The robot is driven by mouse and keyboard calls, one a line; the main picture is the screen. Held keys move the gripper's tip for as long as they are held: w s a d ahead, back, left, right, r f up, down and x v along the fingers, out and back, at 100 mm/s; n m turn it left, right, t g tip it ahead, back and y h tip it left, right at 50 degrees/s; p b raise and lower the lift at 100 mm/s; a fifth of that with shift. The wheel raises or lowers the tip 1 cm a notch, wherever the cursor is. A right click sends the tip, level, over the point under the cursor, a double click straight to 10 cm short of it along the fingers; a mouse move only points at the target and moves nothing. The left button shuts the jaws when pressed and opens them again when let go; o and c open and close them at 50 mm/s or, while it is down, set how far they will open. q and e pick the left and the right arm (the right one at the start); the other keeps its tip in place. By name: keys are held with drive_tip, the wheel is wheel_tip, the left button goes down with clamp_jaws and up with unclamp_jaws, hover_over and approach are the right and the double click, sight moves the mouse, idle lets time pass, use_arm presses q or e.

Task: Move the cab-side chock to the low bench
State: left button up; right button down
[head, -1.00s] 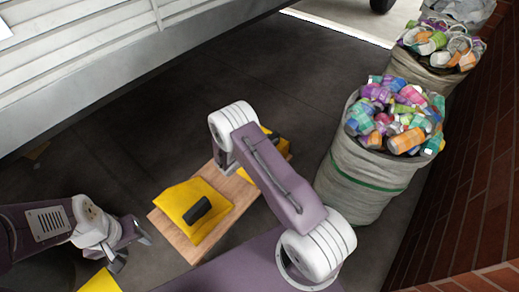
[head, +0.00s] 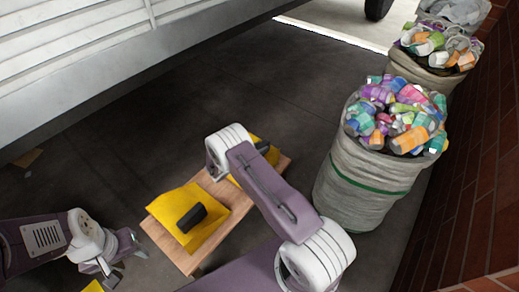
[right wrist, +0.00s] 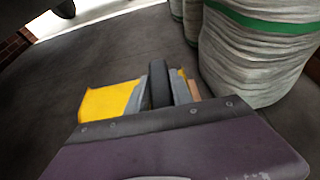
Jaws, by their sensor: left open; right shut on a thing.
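The low bench (head: 168,243) is a wooden plank in the lower middle of the head view. A yellow chock (head: 217,198) with a black handle (head: 191,217) lies on its near left part. A second yellow chock (right wrist: 108,103) is at the bench's far end. My right gripper (right wrist: 158,88) is shut on its black handle, which also shows in the head view (head: 262,146). My right arm hides most of this chock in the head view. I cannot tell whether it touches the bench. My left gripper (head: 127,266) is open and empty, left of the bench.
A grey sack of crushed cans (head: 365,190) stands right of the bench, with another can sack (head: 428,72) behind it. A brick wall (head: 460,200) runs along the right. A pale truck side (head: 90,60) fills the upper left. A yellow piece (head: 93,287) shows at the bottom edge. Dark floor beyond the bench is clear.

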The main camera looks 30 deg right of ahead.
drive_tip(key=shift+f, duration=0.1)
drive_tip(key=c, duration=1.1)
unclamp_jaws()
